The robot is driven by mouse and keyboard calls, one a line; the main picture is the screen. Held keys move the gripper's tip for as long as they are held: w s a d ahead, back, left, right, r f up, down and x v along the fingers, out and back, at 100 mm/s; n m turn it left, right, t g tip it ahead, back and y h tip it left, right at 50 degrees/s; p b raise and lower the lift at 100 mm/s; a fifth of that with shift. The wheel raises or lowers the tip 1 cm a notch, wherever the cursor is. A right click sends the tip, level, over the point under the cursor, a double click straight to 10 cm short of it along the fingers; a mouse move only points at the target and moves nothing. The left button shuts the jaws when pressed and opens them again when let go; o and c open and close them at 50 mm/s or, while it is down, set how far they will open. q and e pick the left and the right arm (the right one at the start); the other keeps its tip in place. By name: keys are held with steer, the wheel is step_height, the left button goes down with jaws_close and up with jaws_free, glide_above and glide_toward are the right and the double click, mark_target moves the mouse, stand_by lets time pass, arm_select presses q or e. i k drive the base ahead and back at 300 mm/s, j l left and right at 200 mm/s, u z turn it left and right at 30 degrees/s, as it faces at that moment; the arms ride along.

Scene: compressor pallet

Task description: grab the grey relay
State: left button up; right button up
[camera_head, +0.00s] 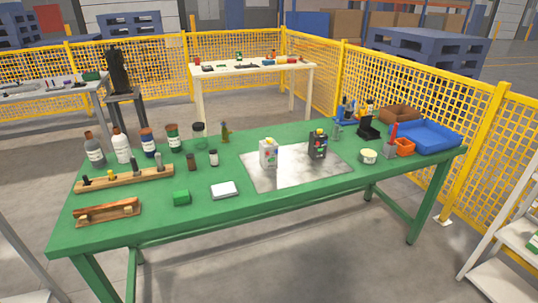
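A light grey box-shaped part (268,153) with small coloured marks stands upright on the metal plate (290,180) in the middle of the green table. It may be the grey relay, but it is too small to be sure. A darker grey block (318,145) with coloured parts on top stands to its right on the same plate. Neither of my grippers is in view.
Bottles and jars (122,147) and a wooden holder (125,178) fill the table's left. A green block (181,198) and a white-grey flat box (224,190) lie near the front edge. Yellow fencing is behind.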

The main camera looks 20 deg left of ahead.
mark_target(271, 161)
steer(key=i+l+u, duration=0.15)
steer(key=i+l, duration=0.15)
steer(key=i+l+u, duration=0.15)
steer(key=l, duration=0.25)
steer(key=i+l+u, duration=0.1)
steer(key=i+l, duration=0.25)
steer(key=i+l+u, duration=0.15)
steer(key=l, duration=0.3)
steer(key=i+j, duration=0.05)
steer(key=i, duration=0.05)
